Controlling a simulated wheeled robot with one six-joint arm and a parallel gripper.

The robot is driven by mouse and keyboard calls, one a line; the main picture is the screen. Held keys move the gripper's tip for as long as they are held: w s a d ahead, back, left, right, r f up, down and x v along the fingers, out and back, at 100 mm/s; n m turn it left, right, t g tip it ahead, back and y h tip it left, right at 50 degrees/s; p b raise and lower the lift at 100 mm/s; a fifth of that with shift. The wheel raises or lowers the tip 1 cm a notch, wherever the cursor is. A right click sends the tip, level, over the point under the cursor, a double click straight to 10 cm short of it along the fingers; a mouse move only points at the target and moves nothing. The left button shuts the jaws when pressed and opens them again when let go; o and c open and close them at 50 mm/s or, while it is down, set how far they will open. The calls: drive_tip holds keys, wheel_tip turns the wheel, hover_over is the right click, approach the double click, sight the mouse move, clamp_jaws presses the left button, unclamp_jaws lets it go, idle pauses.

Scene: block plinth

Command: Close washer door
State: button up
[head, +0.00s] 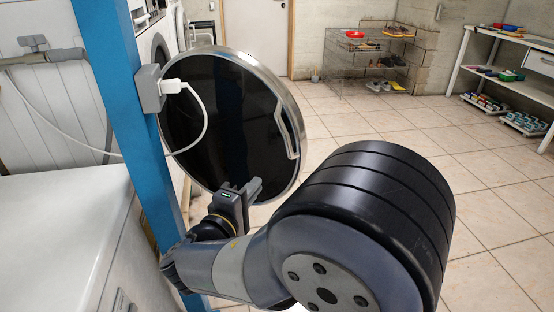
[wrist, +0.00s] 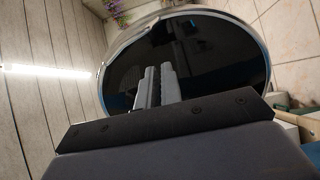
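The washer door (head: 215,125) is round, with dark glass and a silver rim, and stands open in the head view. A silver handle (head: 289,130) is on its right side. The white washer (head: 158,35) shows only partly, behind a blue post. The hinge is hidden. My gripper (head: 253,187) is in front of the lower part of the glass. In the wrist view the door (wrist: 225,70) fills the middle, with my gripper (wrist: 158,72) against it. Its fingers lie side by side with nothing seen between them. I cannot tell whether they touch the glass.
The blue post (head: 122,80), with a socket box and a white plug and cable (head: 175,86), stands close left of the door. A white appliance (head: 65,225) is at the near left. A wire rack (head: 365,60) and a shelf (head: 505,75) stand at the back. The tiled floor at right is clear.

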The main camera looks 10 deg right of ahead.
drive_tip(key=shift+w+a+r, duration=0.1)
drive_tip(key=shift+w+a, duration=0.05)
drive_tip(key=shift+a, duration=0.15)
clamp_jaws()
approach(282, 148)
drive_tip(key=x, duration=0.6)
drive_tip(key=shift+w+d+b, duration=0.25)
drive_tip(key=shift+w+b, duration=0.05)
drive_tip(key=shift+b, duration=0.1)
